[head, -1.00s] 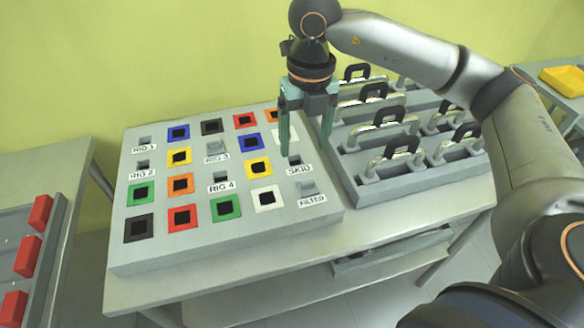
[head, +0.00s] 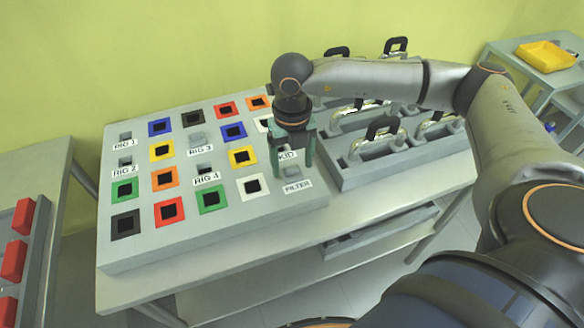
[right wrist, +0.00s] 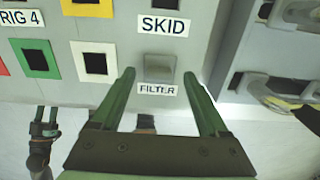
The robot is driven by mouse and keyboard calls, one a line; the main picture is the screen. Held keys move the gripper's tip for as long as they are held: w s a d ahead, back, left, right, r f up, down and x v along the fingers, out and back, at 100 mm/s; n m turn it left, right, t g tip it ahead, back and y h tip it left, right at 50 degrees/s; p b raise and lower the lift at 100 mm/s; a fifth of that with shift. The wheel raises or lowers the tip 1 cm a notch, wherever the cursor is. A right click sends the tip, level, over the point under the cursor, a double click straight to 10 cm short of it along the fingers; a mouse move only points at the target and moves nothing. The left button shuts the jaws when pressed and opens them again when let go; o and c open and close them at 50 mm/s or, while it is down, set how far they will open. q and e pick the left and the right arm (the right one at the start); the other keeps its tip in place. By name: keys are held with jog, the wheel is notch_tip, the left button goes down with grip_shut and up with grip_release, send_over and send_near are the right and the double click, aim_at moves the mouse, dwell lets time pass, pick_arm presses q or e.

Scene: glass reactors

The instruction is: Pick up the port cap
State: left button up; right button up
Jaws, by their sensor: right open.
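A small grey cap (right wrist: 158,67) sits on the sloped grey board above the FILTER label in the right wrist view. It also shows in the head view (head: 293,172). I take it to be the port cap; another grey cap (head: 197,139) sits by the RIG 3 label. My right gripper (head: 294,168) points down at the board with green fingers open. In the right wrist view its fingertips (right wrist: 158,75) appear on either side of the FILTER cap. Nothing is between them but the view of that cap; contact or remaining height cannot be told.
The board (head: 220,235) holds several coloured square ports. A grey rack (head: 345,180) with black-handled items stands close on the right. Red blocks (head: 14,260) are at far left. A yellow tray (head: 546,56) lies on a back right table.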

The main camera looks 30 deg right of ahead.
jog(key=shift+f, duration=0.3)
jog(key=shift+c, duration=0.4)
grip_shut()
